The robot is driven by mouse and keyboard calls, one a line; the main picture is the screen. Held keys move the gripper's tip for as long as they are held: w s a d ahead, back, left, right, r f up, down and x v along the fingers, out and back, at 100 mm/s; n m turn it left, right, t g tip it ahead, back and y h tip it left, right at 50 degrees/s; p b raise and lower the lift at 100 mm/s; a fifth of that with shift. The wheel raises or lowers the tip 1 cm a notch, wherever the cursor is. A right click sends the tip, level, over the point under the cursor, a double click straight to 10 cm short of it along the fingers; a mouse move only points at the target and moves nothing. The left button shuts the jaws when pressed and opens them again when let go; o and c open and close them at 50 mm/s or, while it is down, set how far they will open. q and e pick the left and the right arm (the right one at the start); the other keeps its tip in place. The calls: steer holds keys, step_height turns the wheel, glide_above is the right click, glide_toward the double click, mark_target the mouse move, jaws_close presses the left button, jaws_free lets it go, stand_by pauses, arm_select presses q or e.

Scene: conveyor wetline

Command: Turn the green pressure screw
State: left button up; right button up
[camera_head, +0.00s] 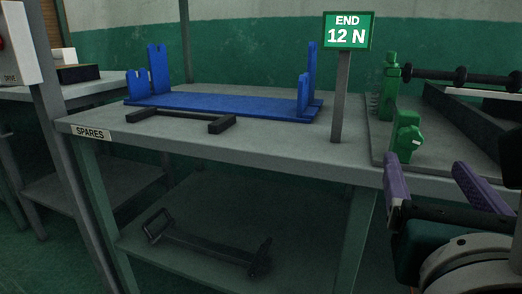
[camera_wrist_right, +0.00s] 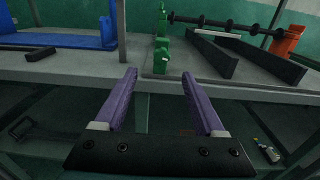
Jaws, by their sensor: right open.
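Two green fittings stand at the right end of the bench, a near one (camera_head: 408,137) with a small pale mark and a taller far one (camera_head: 390,88). The near green fitting also shows in the right wrist view (camera_wrist_right: 161,57). I cannot tell which green part is the pressure screw. My right gripper (camera_head: 428,167) has purple fingers, spread open and empty, in front of the bench edge. In the right wrist view my right gripper (camera_wrist_right: 158,74) points at the near green fitting, apart from it. My left gripper is not in view.
A blue cradle (camera_head: 215,104) and a dark bracket (camera_head: 180,119) lie on the bench left of the "END 12 N" sign (camera_head: 347,32). An orange block (camera_wrist_right: 287,40) stands at the far right.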

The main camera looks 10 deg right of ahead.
mark_target(412, 138)
steer(key=x, duration=0.9)
steer(key=shift+w+d+p, duration=0.2)
steer(key=shift+d+p, duration=0.15)
steer(key=shift+p, duration=0.05)
steer(key=shift+f, duration=0.1)
steer(key=shift+c, duration=0.3)
jaws_close()
